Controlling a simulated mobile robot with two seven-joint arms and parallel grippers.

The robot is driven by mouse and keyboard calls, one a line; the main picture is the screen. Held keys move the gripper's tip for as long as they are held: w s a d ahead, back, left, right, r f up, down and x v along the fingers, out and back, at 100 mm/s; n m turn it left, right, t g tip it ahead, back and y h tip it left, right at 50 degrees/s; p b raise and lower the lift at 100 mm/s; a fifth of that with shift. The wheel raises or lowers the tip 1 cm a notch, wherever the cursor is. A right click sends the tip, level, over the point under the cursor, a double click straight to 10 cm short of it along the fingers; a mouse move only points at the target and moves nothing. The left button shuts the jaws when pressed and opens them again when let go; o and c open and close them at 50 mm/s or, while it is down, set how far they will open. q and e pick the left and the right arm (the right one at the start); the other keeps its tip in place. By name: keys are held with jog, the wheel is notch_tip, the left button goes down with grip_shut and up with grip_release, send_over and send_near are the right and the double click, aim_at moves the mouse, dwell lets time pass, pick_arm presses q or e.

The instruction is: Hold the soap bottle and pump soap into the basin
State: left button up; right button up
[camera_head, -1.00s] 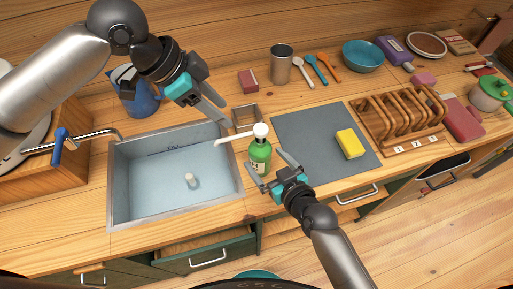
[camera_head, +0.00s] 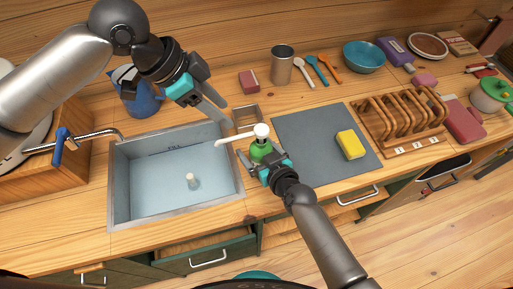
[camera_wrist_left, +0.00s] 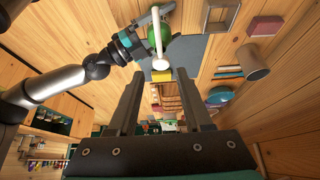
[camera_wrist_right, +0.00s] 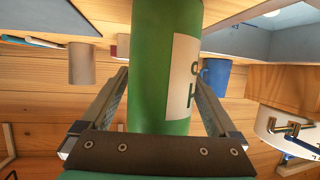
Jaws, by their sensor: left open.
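The green soap bottle with a white pump head (camera_head: 261,131) and long spout stands upright at the right edge of the basin (camera_head: 150,215). Its spout points left over the basin. My right gripper (camera_head: 258,160) is open, with its fingers on either side of the bottle; in the right wrist view the green body (camera_wrist_right: 160,70) with its pale label fills the space between them. Whether the fingers touch it is unclear. My left gripper (camera_head: 212,108) is open and empty above the basin's back right corner. In the left wrist view, the white spout (camera_wrist_left: 157,25) shows beyond its fingers.
A tap (camera_head: 75,143) reaches over the basin's left side. A blue jug (camera_head: 140,100) stands behind the basin. A grey mat (camera_head: 305,135) with a yellow sponge (camera_head: 351,144) lies right of the bottle.

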jog(key=c, duration=1.3)
pick_arm(q)
jog(key=shift+d, duration=0.2)
jog(key=shift+c, duration=1.4)
pick_arm(e)
jog(key=shift+c, duration=0.2)
pick_arm(q)
jog(key=d+y, duration=0.1)
jog(key=d, duration=0.1)
jog(key=w+d+g+y, duration=0.1)
jog(key=d, duration=0.1)
jog(key=w+d+y, duration=0.1)
jog(key=d, duration=0.1)
jog(key=shift+d+r+g+y, duration=0.35)
jog(key=shift+r+g+y, duration=0.05)
grip_shut()
jog(key=shift+y, duration=0.9)
jog(key=shift+w+d+f, duration=0.1)
jog(key=shift+d+f, duration=0.05)
jog(key=shift+f, duration=0.8)
jog(key=shift+w+d+f, duration=0.1)
jog(key=shift+f, duration=0.85)
jog(key=shift+w+d+f, duration=0.1)
jog(key=shift+d+f, duration=0.05)
jog(key=shift+f, duration=0.8)
